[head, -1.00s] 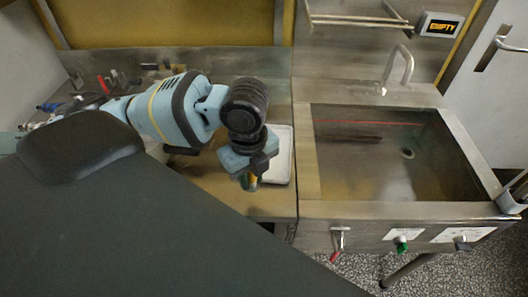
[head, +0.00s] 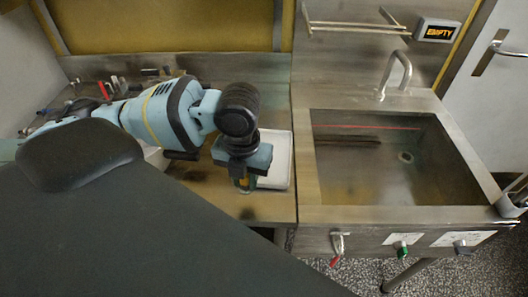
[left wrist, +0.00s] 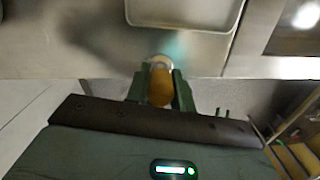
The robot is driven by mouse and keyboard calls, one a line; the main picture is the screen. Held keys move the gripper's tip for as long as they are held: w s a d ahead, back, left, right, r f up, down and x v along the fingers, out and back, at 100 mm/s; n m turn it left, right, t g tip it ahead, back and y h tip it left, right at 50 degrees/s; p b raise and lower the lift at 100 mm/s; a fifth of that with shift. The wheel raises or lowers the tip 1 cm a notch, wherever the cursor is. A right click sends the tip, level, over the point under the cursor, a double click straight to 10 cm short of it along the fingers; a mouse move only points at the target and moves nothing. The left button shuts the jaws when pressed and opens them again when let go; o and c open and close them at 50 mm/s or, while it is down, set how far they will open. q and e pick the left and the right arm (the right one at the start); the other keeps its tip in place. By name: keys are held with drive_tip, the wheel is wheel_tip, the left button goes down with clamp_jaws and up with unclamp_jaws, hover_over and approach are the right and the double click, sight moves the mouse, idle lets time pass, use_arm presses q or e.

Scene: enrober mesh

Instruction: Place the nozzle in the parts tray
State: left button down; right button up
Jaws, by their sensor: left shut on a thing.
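My left gripper (head: 245,186) points down over the counter, in front of the pale parts tray (head: 282,172), and partly covers it in the head view. In the left wrist view its green fingers (left wrist: 159,88) are shut on the nozzle (left wrist: 160,86), a rounded orange-brown piece with a pale ring at its far end. The nozzle is apart from the tray (left wrist: 185,26), whose near rim shows beyond it at the top. In the head view the nozzle is mostly hidden by the gripper. My right gripper is not in view.
A steel sink (head: 380,213) with a tap (head: 397,72) stands right of the tray. Several small tools (head: 104,90) lie at the back left of the counter. The counter's front edge is close to the gripper.

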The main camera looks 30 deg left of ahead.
use_arm(q)
drive_tip(key=w+a, duration=0.1)
drive_tip(key=w, duration=0.3)
drive_tip(key=w+a+f, duration=0.1)
drive_tip(key=w, duration=0.4)
drive_tip(key=w+a, duration=0.2)
drive_tip(key=w, duration=0.3)
drive_tip(key=shift+a+f+b, duration=0.1)
drive_tip(key=shift+f+b, duration=0.05)
drive_tip(key=shift+b, duration=0.25)
drive_tip(key=shift+s+f, duration=0.15)
drive_tip(key=shift+f, duration=1.6)
drive_tip(key=shift+f, duration=0.1)
drive_tip(key=c, duration=1.6)
unclamp_jaws()
drive_tip(key=shift+f, duration=0.1)
drive_tip(key=shift+c, duration=0.2)
drive_tip(key=o, duration=0.5)
drive_tip(key=shift+c, duration=0.2)
wheel_tip(320, 180, up, 12)
drive_tip(key=shift+r+p, duration=0.2)
drive_tip(key=shift+p, duration=0.1)
